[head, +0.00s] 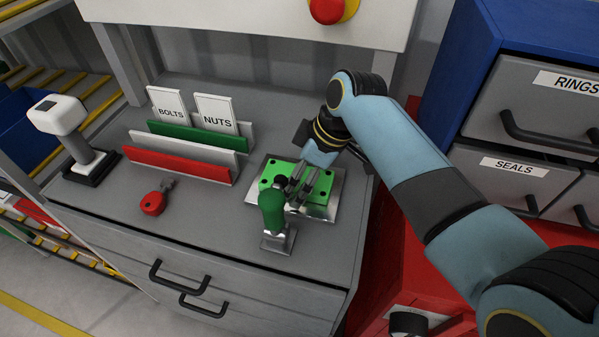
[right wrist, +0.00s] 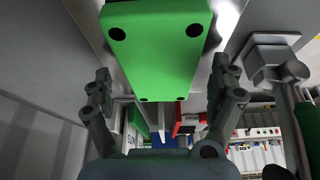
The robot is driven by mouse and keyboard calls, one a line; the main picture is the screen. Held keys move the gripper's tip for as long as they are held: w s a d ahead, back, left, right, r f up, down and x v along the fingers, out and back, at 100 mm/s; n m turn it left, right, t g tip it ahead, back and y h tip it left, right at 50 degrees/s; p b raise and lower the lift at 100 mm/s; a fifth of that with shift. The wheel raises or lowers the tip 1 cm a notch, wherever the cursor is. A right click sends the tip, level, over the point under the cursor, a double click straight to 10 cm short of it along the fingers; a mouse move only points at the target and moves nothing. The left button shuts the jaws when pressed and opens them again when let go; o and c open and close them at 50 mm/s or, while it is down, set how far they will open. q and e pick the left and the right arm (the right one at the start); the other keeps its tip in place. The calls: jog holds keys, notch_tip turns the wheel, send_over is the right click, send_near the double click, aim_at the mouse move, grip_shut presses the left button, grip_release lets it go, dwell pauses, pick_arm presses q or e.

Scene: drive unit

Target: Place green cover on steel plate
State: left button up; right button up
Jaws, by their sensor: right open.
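The green cover (head: 317,183) is a flat green block with dark holes near its corners. In the head view it lies over the steel plate (head: 332,208), whose shiny rim shows around it; I cannot tell how exactly it is seated. My right gripper (head: 301,184) is open, low over the cover. In the right wrist view the cover (right wrist: 155,45) appears between the two spread fingers (right wrist: 163,78), with visible gaps on both sides. The gripper hides part of the cover in the head view. My left gripper is not in view.
A toggle clamp with a green handle (head: 272,208) stands just in front of the plate. A red-handled tool (head: 154,202), a sorter rack (head: 180,172) labelled bolts and nuts, and a white-headed device (head: 62,118) stand left. Drawer cabinets (head: 515,165) border the right.

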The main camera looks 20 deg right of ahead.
jog(key=shift+r, duration=0.1)
jog(key=v, duration=1.2)
jog(key=shift+a, duration=0.1)
